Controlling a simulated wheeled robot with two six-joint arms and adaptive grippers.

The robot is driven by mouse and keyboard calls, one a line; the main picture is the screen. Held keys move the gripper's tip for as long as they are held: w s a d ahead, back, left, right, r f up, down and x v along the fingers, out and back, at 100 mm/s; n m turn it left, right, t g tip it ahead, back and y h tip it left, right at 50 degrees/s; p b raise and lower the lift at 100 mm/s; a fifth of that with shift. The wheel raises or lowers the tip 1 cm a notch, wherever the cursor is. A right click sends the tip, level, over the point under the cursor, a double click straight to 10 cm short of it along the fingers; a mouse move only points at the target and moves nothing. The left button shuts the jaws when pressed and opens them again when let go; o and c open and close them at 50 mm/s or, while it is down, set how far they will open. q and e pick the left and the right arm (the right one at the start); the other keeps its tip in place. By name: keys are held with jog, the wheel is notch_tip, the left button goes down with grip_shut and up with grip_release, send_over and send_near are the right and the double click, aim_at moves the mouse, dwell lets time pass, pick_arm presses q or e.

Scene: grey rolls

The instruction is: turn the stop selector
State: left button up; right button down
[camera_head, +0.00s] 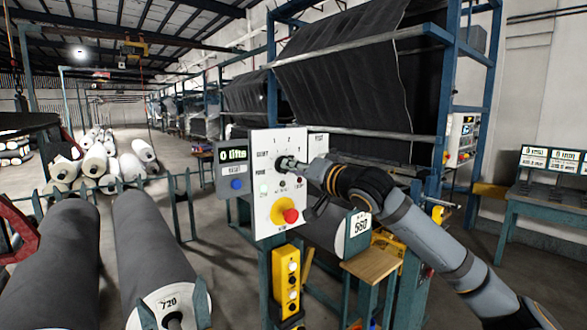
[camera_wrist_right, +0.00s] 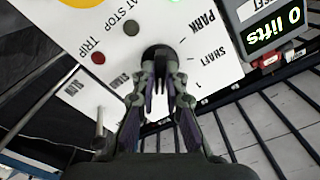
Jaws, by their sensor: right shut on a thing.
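The white control panel (camera_head: 262,200) stands in the middle of the head view, facing me, with labels such as PARK and SHAFT around a dial. The black selector knob (camera_wrist_right: 153,52) is on it in the right wrist view, among the labels. My right gripper (camera_head: 288,163) reaches the panel from the right; in the right wrist view its fingers (camera_wrist_right: 160,75) are closed around the knob. The fingers hide much of the knob, and I cannot tell which mark it points to. My left gripper is not in view.
A red button (camera_head: 291,215) on yellow sits low on the panel. A grey counter box (camera_head: 233,165) reading 0 lifts adjoins its left side. A yellow button box (camera_head: 286,280) is below. Large grey rolls (camera_head: 150,250) lie left; a roll marked 560 (camera_head: 358,238) is right.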

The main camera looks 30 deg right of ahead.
jog(key=shift+n+p, duration=1.35)
jog(key=shift+n, duration=8.35)
jog(key=c, duration=1.4)
grip_release()
jog(key=shift+a, duration=0.1)
